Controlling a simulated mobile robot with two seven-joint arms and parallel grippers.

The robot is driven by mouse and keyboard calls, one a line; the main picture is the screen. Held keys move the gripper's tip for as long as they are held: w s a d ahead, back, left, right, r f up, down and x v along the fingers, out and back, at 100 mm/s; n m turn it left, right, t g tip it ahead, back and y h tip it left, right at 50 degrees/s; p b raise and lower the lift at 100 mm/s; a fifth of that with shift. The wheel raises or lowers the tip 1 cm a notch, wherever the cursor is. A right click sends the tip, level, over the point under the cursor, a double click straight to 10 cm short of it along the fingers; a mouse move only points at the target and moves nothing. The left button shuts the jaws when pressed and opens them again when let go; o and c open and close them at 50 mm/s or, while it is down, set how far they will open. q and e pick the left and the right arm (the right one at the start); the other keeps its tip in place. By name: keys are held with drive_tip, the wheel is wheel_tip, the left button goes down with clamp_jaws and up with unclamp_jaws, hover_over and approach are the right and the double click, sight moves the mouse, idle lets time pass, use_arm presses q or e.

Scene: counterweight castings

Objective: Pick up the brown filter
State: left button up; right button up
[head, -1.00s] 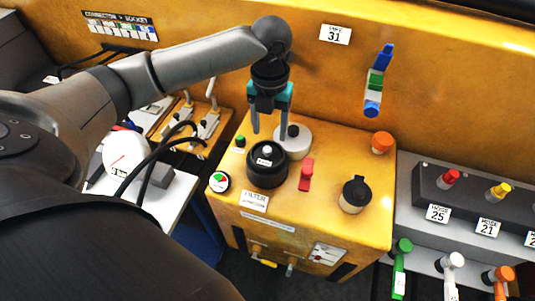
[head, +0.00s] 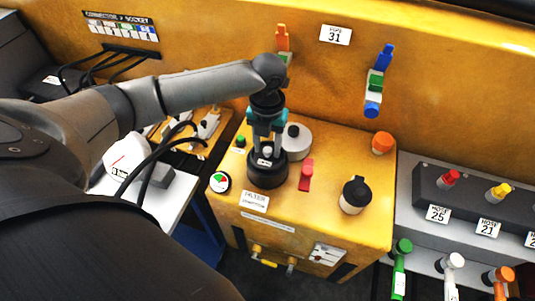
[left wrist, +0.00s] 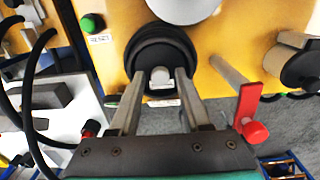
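No brown filter shows in either view. A black round lid with a knob (head: 267,175) sits on the yellow cabinet, behind a label reading FILTER (head: 255,201). It also shows in the left wrist view (left wrist: 160,44), with a pale-topped knob (left wrist: 160,76) in its middle. My left gripper (head: 266,149) points down over this lid. In the left wrist view its two fingers (left wrist: 160,80) stand on either side of the knob, apart from each other, with narrow gaps to it. My right gripper is out of view.
On the cabinet top are a pale grey round cap (head: 296,142), a red lever (head: 306,176), a black-capped container (head: 355,195), an orange knob (head: 382,143) and a small green button (head: 240,141). A panel with hoses (head: 460,205) is at right.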

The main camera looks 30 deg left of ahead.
use_arm(q)
clamp_jaws()
idle(1.1)
